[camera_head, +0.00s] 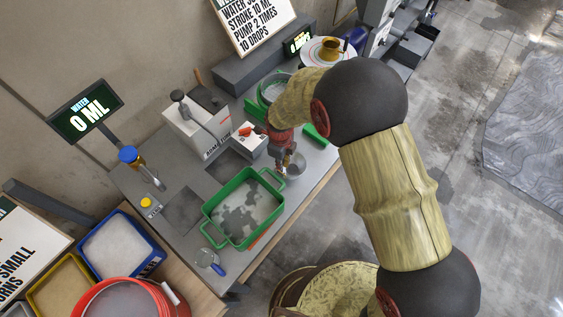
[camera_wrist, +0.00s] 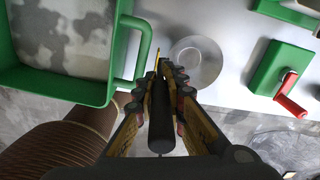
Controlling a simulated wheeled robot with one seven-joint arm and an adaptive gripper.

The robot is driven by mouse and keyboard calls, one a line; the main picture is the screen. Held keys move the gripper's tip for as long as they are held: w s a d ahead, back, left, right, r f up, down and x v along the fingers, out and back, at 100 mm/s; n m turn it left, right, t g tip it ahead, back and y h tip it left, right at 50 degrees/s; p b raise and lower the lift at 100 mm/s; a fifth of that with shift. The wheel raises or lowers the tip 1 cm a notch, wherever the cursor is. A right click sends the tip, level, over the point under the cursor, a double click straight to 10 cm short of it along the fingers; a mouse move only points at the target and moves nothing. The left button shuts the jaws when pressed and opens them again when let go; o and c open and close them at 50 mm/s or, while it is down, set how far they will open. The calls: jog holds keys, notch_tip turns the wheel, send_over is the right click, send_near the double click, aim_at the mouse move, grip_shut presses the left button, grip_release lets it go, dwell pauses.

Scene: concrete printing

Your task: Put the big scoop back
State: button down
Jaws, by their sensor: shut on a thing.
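My gripper (camera_head: 281,170) is over the grey worktable, just right of the green tray. In the wrist view the gripper (camera_wrist: 160,82) is shut on a dark, rounded handle (camera_wrist: 161,128), which I take for the big scoop's. A round grey bowl (camera_wrist: 197,62) shows just beyond the fingertips; it also shows in the head view (camera_head: 296,164). The join between handle and bowl is hidden by the fingers. I cannot tell whether the bowl touches the table.
The green tray (camera_head: 210,204) with grey patchy material stands close beside the gripper. A green block with a red crank (camera_wrist: 280,72) is to the right in the wrist view. A small blue-handled scoop (camera_head: 217,269) lies near the table's front. A white dispenser (camera_head: 190,128) stands behind.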

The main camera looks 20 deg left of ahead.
jog(key=shift+r, duration=0.15)
jog(key=c, duration=1.8)
grip_release()
jog(key=shift+f, duration=0.2)
jog(key=shift+c, duration=0.2)
notch_tip(320, 180, up, 12)
jog(key=shift+s+r+b, duration=0.1)
jog(key=shift+r+b, duration=0.05)
jog(key=shift+b, duration=0.35)
jog(key=shift+r, duration=0.1)
